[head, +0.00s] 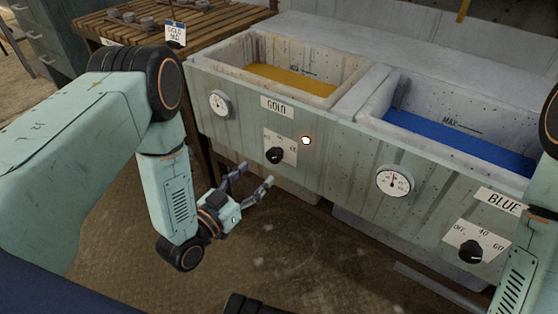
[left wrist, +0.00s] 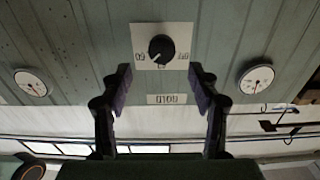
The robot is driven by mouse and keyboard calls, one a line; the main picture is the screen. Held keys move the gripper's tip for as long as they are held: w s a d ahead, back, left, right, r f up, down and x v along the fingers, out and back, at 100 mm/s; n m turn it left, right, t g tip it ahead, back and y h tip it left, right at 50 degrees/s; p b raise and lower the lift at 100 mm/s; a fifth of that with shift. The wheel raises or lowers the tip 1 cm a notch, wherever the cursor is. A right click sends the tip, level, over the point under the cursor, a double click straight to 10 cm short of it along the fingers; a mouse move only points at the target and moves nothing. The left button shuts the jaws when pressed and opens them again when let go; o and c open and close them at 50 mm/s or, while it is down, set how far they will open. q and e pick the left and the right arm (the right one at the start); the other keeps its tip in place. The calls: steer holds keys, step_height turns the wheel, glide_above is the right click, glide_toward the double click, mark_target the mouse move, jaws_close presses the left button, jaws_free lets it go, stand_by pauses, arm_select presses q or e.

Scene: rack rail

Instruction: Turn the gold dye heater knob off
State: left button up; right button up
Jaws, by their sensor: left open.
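The gold dye heater knob (head: 275,156) is a round black knob on a white plate, under the GOLD label (head: 276,106) on the grey-green vat front. In the left wrist view, which is upside down, the knob (left wrist: 161,48) sits centred just beyond the fingertips, with a pale mark that seems to point lower left. My right gripper is out of view.
A lit lamp (head: 306,140) glows right of the gold knob. Dial gauges (head: 220,103) (head: 394,181) flank it. The blue vat's knob (head: 471,251) is at lower right. A slatted wooden table (head: 140,35) stands at back left. The floor below is clear.

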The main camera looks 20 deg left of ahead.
mark_target(272, 159)
arm_select(q)
steer(key=b+x, duration=0.2)
steer(key=x, duration=0.5)
steer(key=shift+w+f, duration=0.2)
steer(key=shift+w, duration=0.1)
steer(key=shift+r, duration=0.1)
steer(key=shift+c, duration=0.2)
steer(key=c, duration=1.1)
